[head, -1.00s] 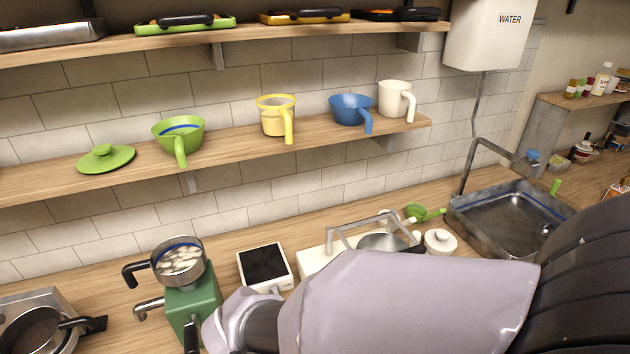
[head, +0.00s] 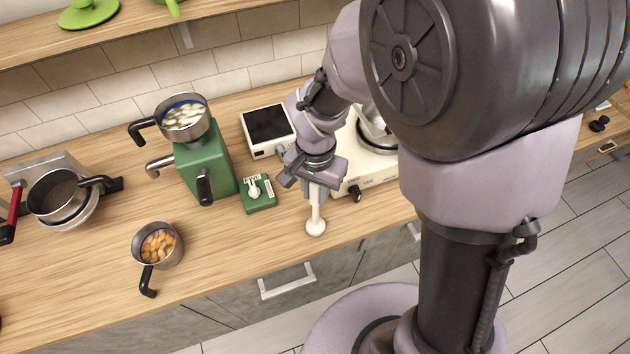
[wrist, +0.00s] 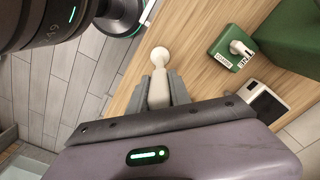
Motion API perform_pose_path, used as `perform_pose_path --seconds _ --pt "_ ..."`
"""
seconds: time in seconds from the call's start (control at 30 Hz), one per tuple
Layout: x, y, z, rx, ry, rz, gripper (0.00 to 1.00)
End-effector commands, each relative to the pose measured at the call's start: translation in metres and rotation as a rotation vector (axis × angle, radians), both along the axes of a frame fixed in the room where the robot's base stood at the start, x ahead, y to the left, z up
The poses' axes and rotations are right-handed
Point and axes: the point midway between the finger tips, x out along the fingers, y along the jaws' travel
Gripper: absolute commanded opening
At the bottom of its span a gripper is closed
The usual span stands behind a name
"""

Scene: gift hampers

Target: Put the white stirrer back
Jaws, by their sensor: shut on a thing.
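My gripper (head: 312,187) is shut on the white stirrer (head: 315,218), a pale rod with a rounded, wider end. The stirrer points down over the wooden counter near its front edge; I cannot tell whether its end touches the wood. In the wrist view the stirrer (wrist: 160,62) sticks out from between the two grey fingers (wrist: 160,88), its round end over the counter. My gripper hides its upper part in the head view. A small green block (head: 259,194) with a white piece and labels on top stands just left of my gripper; it also shows in the wrist view (wrist: 228,52).
A green machine (head: 205,165) with a pot (head: 183,118) of white pieces stands left of the block. A white scale (head: 268,130) is behind, and a white appliance (head: 372,172) is to the right. A pot of orange pieces (head: 158,246) sits front left. Bare counter (head: 235,250) lies between.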

Motion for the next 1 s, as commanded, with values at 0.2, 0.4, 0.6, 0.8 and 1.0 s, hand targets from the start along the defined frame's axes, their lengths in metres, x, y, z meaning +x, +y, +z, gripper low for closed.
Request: perform_pose_path --seconds 0.2,0.4,0.6,0.8,1.0 --pt "0.000 0.000 -0.003 0.000 0.000 0.000 0.38" --pt "0.000 0.000 -0.003 0.000 0.000 0.000 0.46" --pt "0.000 0.000 0.005 0.000 0.000 0.000 0.46" --pt "0.001 0.001 0.058 0.001 -0.005 0.000 0.46" --pt "0.000 0.000 0.106 0.001 -0.003 0.000 0.46"
